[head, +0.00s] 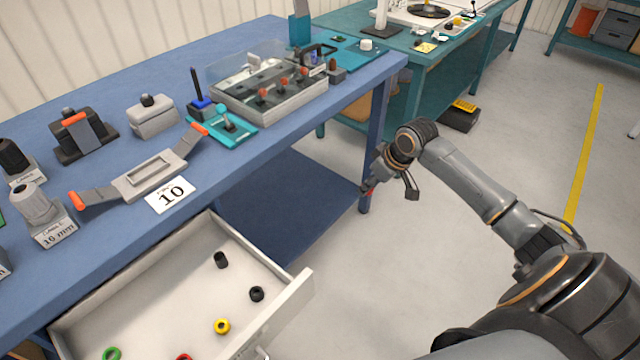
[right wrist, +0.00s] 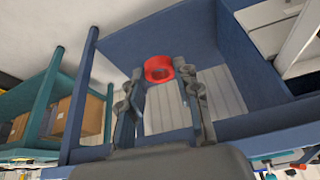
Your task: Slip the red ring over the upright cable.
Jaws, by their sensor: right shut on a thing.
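My right gripper (head: 370,188) is out past the near right corner of the blue workbench, lower than its top. It is shut on a red ring (right wrist: 159,77), which sits between the fingertips in the right wrist view; in the head view only a speck of red shows there. A thin dark upright cable (head: 196,82) stands in a small blue block (head: 203,107) on the bench, left of the clear-walled box. The ring is well away from the cable, to its right and lower. My left gripper is not in view.
An open drawer (head: 290,290) below the bench holds black, yellow, green and red pieces. A grey tray with orange handles (head: 150,178) and a clear-walled box (head: 275,105) with red-topped parts flank the cable. The floor (head: 350,290) right of the drawer is clear.

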